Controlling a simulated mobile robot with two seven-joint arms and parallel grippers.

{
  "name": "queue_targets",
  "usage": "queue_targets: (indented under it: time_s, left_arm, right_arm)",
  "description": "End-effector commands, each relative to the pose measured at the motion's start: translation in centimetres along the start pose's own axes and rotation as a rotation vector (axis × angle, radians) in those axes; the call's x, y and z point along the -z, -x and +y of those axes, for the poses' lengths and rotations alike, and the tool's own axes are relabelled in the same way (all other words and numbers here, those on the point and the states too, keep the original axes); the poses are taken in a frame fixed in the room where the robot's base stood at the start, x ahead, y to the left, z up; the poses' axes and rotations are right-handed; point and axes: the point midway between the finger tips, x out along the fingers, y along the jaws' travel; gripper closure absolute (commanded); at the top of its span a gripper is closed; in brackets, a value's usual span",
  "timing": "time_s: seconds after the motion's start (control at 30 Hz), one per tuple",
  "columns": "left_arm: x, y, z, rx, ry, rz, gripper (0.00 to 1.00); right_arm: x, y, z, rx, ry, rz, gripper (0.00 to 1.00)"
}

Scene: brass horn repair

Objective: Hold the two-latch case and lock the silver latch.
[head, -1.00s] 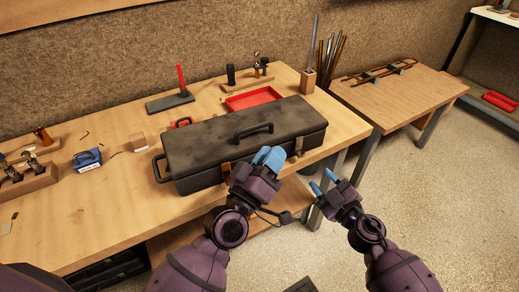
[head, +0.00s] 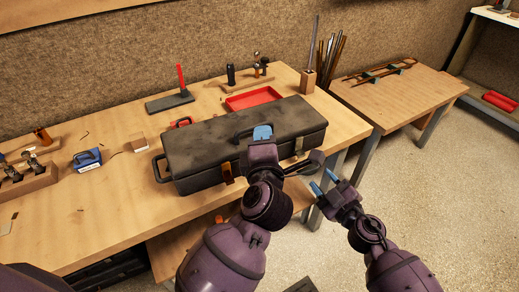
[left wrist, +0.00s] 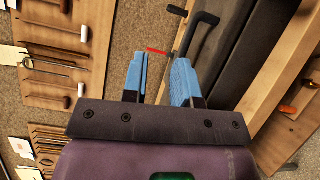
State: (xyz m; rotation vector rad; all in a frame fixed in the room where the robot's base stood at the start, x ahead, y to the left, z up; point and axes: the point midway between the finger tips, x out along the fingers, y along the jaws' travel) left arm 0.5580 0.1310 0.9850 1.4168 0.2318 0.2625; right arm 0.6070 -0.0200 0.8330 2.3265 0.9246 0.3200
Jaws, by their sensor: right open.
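The dark grey two-latch case (head: 205,145) lies closed on the workbench, its black top handle (head: 243,133) partly hidden by my left gripper. A brass-coloured latch (head: 227,172) is on the front face at left. The silver latch (head: 299,145) is on the front face at right; its exact position is too small to tell. My left gripper (head: 262,132) is over the case near the handle. In the left wrist view its blue fingers (left wrist: 158,75) are apart with nothing between them, and the handle (left wrist: 198,30) is beyond the right finger. My right gripper (head: 324,182) is open and empty, off the bench's front edge.
A red tray (head: 253,98) lies behind the case. A hammer-like red-handled tool on a dark block (head: 170,102) stands back left. A blue item (head: 88,158) and a wooden tool holder (head: 28,184) are at left. A second table (head: 410,90) stands right.

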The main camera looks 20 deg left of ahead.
Motion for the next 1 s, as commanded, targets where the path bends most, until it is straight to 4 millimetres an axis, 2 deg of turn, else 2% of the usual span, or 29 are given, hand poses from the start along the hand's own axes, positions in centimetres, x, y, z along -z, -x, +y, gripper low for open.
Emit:
queue_targets:
  time_s: [0.1,0.2,0.43,1.0]
  left_arm:
    - [0.6,0.1,-1.8,0.112,-0.002,0.036,0.73]
    - [1.0,0.2,-2.6,0.163,-0.023,0.062,0.73]
    - [1.4,-0.6,-2.9,0.174,-0.065,0.076,0.73]
    - [2.0,-8.6,-4.2,0.171,-0.065,0.076,0.73]
  right_arm:
    - [0.0,0.0,0.0,0.000,0.000,0.000,0.57]
    - [0.0,0.0,0.0,0.000,0.000,0.000,0.57]
    - [0.0,0.0,0.0,0.000,0.000,0.000,0.57]
    - [0.0,0.0,0.0,0.000,0.000,0.000,0.57]
